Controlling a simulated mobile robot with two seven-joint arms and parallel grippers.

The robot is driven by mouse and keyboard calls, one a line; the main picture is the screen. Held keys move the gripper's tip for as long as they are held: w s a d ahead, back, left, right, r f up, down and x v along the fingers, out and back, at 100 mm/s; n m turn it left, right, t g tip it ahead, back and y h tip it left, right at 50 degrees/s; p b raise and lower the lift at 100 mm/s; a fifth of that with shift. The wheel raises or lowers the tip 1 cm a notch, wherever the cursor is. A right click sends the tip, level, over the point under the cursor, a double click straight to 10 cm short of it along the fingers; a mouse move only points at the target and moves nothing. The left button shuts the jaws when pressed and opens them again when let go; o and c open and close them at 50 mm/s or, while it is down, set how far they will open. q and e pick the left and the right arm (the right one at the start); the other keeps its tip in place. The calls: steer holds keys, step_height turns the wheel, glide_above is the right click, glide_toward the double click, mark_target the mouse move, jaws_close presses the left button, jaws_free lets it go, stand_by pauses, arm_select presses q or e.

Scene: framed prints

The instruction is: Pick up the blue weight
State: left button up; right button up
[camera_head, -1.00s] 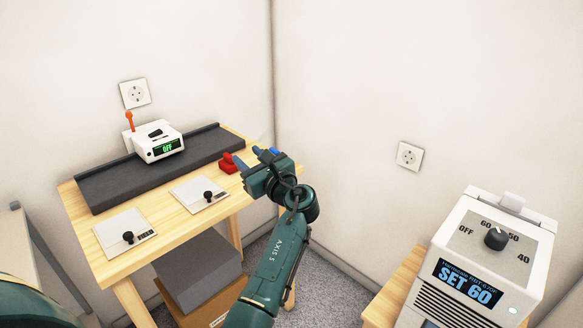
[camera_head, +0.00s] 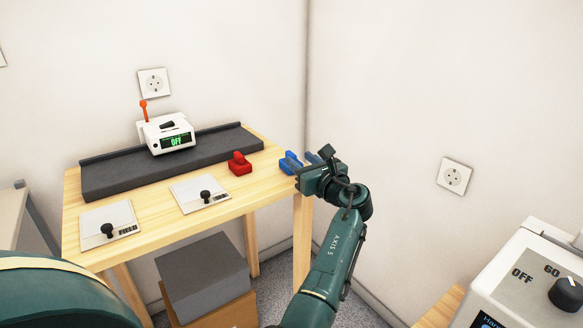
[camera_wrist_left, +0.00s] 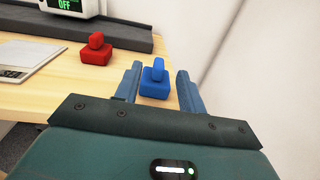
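The blue weight (camera_head: 291,157) stands near the right end of the wooden table, partly hidden by my left gripper in the head view. In the left wrist view the blue weight (camera_wrist_left: 154,84) is upright, a squarish block with a knob on top. My left gripper (camera_head: 300,161) is open. Its two blue fingers (camera_wrist_left: 157,80) show on either side of the weight, with visible gaps; I cannot tell whether they are low enough to enclose it. My right gripper is not in view.
A red weight (camera_head: 240,165) stands to the left on the table (camera_head: 255,191). Two scales (camera_head: 184,191) with black knobs, a dark raised strip (camera_head: 105,181) and a white device reading OFF (camera_head: 155,137) share the table. A wall rises close to the right.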

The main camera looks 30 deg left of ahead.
mark_target(295, 156)
arm_select(q)
steer(key=b+x, duration=0.1)
steer(key=x, duration=0.4)
steer(key=shift+f+b, duration=0.25)
steer(key=shift+b, duration=0.15)
steer(key=shift+w+a, duration=0.2)
steer(key=shift+a, duration=0.2)
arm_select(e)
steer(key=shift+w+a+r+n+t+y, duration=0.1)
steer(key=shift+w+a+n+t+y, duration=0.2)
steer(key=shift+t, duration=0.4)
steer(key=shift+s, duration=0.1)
arm_select(q)
jaws_close()
steer(key=shift+r, duration=0.15)
